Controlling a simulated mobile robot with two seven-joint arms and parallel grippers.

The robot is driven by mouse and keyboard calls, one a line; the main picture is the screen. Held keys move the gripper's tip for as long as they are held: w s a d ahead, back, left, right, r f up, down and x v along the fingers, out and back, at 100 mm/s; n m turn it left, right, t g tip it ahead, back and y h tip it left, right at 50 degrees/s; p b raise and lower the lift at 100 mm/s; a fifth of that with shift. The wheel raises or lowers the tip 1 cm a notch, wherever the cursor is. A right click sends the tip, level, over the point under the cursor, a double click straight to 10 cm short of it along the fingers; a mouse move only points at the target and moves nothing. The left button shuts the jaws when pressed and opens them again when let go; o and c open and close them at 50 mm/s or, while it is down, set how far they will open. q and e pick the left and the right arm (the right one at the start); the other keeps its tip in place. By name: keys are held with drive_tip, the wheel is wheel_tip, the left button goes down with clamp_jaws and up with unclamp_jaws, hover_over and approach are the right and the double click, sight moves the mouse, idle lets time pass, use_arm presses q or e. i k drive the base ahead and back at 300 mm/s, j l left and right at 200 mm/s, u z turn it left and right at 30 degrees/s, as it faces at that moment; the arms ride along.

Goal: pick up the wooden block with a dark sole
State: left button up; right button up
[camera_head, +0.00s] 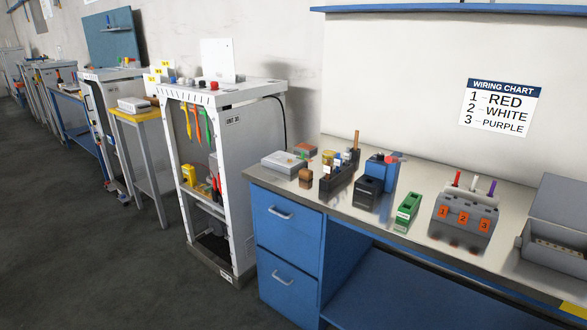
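A small brown block (306,179), wood-like with a darker lower part, stands on the workbench near its left front edge. Behind it, near the wall side, lies a flat reddish-brown block (305,149) with a dark grey underside. At this size I cannot tell for sure which of the two is the wooden block with a dark sole. Neither of my grippers shows in the head view.
The workbench (343,208) also holds a grey-white box (283,162), a dark tool holder (338,182), a blue-black device (370,185), a green item (408,207) and a numbered grey terminal box (462,217). A white rack (225,98) stands left of the bench.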

sight(306, 175)
drive_tip(key=i+j+z, duration=0.45)
drive_tip(key=i+j, duration=0.9)
drive_tip(key=j, duration=0.15)
